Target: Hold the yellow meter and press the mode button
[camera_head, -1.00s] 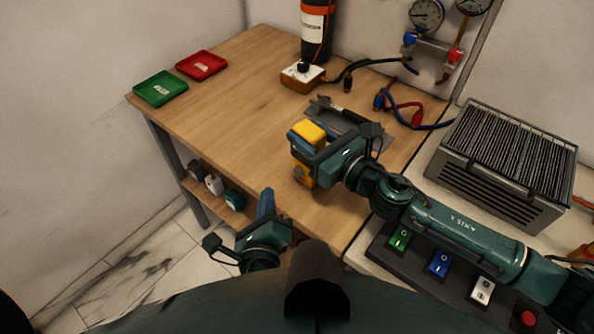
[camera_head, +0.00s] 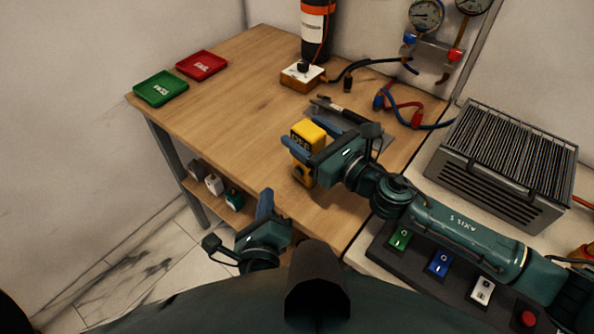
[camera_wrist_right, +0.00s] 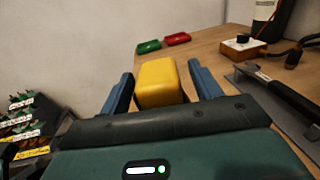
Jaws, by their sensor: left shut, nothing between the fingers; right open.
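The yellow meter (camera_head: 304,165) stands upright on the wooden table, its dark display facing left and toward me in the head view. My right gripper (camera_head: 310,137) is open around its upper part, one finger on each side. In the right wrist view the yellow meter (camera_wrist_right: 159,82) sits between the two blue fingers, with a gap visible beside the right one. The mode button cannot be made out; the gripper hides part of the meter. My left gripper (camera_head: 265,204) is shut and empty, in front of the table's near edge, apart from the meter.
A green tray (camera_head: 160,88) and a red tray (camera_head: 202,65) lie at the far left. A boxed knob unit (camera_head: 302,76) with a cable and a grey plate (camera_head: 372,135) with a dark tool lie behind the meter. A grilled metal box (camera_head: 505,165) stands at right. The table's left middle is clear.

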